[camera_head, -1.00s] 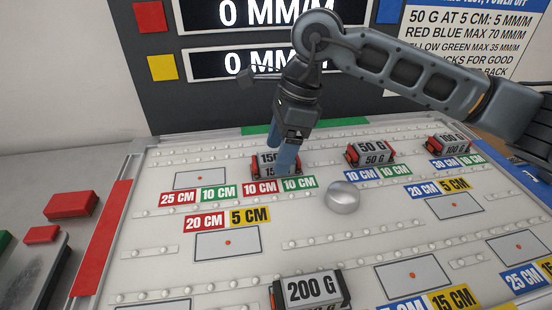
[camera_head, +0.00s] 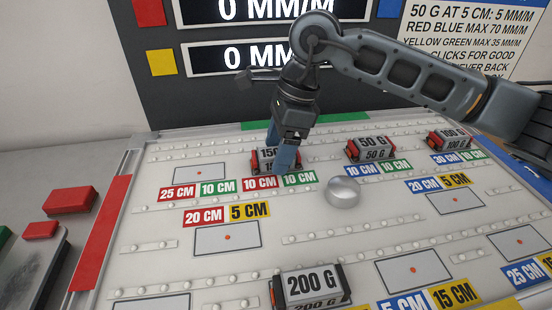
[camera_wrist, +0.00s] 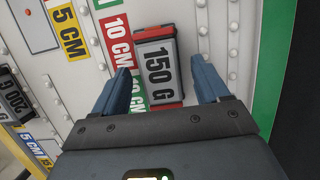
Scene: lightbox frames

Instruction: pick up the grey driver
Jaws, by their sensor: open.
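I cannot make out a thing that is clearly a grey driver in either view. A smooth silver-grey round piece (camera_head: 342,191) sits on the white board right of and nearer than my gripper. My gripper (camera_head: 279,150) points down at the 150 G weight block (camera_head: 264,155), a grey block with red ends and a white label. In the wrist view, my gripper's (camera_wrist: 160,67) blue fingers are apart, with the 150 G block (camera_wrist: 158,70) between and beyond them. Whether they touch it cannot be told. The fingers hide part of the block in the head view.
The board (camera_head: 170,265) has raised studded rails and coloured labels. A 50 G block (camera_head: 371,150), a 100 G block (camera_head: 449,139) and a 200 G block (camera_head: 312,288) stand on it. A dark display panel (camera_head: 160,100) rises behind. Red blocks (camera_head: 72,200) lie left.

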